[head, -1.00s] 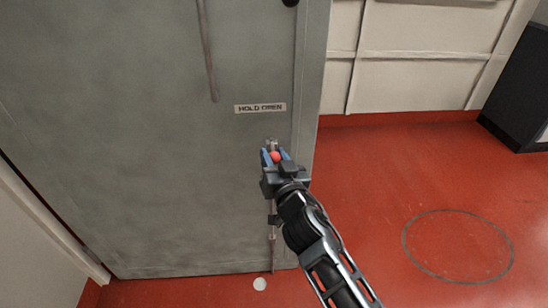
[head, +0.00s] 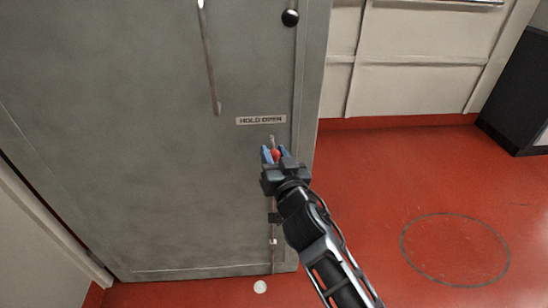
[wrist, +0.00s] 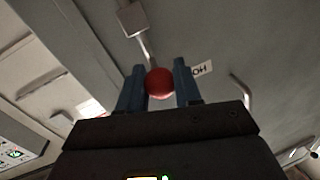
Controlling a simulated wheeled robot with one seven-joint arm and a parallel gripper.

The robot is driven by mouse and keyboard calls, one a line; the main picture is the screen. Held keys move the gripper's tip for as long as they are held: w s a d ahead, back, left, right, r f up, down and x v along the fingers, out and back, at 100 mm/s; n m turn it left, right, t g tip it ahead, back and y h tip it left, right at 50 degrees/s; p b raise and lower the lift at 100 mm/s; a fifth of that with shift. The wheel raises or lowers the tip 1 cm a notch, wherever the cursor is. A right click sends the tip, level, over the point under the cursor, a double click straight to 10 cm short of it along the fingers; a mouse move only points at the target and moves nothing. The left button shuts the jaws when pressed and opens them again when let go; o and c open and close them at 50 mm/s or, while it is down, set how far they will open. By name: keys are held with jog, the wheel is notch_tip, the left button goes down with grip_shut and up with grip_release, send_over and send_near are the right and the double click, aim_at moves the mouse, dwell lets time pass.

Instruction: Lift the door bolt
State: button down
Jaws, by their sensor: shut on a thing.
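The door bolt is a thin vertical rod low on the grey door (head: 150,150), near its right edge. Its red ball knob (head: 275,155) sits between the blue fingers of my gripper (head: 274,156). The wrist view shows the red knob (wrist: 159,82) between both fingers (wrist: 160,86), with a metal rod and bracket (wrist: 132,18) beyond it. My gripper is shut on the knob. The rod's lower part (head: 273,241) shows below my gripper, near the door's bottom. My gripper and arm hide the rod's middle.
A "HOLD OPEN" label (head: 261,120) is just above the knob. A long door handle (head: 209,60) and a black knob (head: 290,17) are higher up. A white disc (head: 260,287) lies on the red floor by the door. A dark cabinet (head: 520,95) stands at right; the floor between is clear.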

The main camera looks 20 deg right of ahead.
jog(key=shift+r, duration=0.45)
jog(key=c, duration=1.1)
grip_release()
jog(key=shift+o, duration=1.4)
jog(key=shift+f, duration=0.2)
jog(key=s, duration=0.7)
jog(key=shift+s+a+b, duration=0.4)
jog(key=shift+a+b, duration=0.05)
jog(key=s+a+f+n+g+y+p, duration=0.1)
jog(key=s+p, duration=0.1)
jog(key=s, duration=1)
jog(key=s+a+f+n+g+y+p, duration=0.1)
jog(key=s+f, duration=0.1)
jog(key=s, duration=0.9)
jog(key=s+d+r+p, duration=0.1)
jog(key=s+r, duration=0.4)
jog(key=s, duration=0.4)
jog(key=s+d+r+n+g+p, duration=0.1)
jog(key=s+d+r, duration=0.1)
jog(key=s+r, duration=0.3)
jog(key=s, duration=0.4)
jog(key=shift+d+n, duration=0.2)
jog(key=shift+n, duration=0.1)
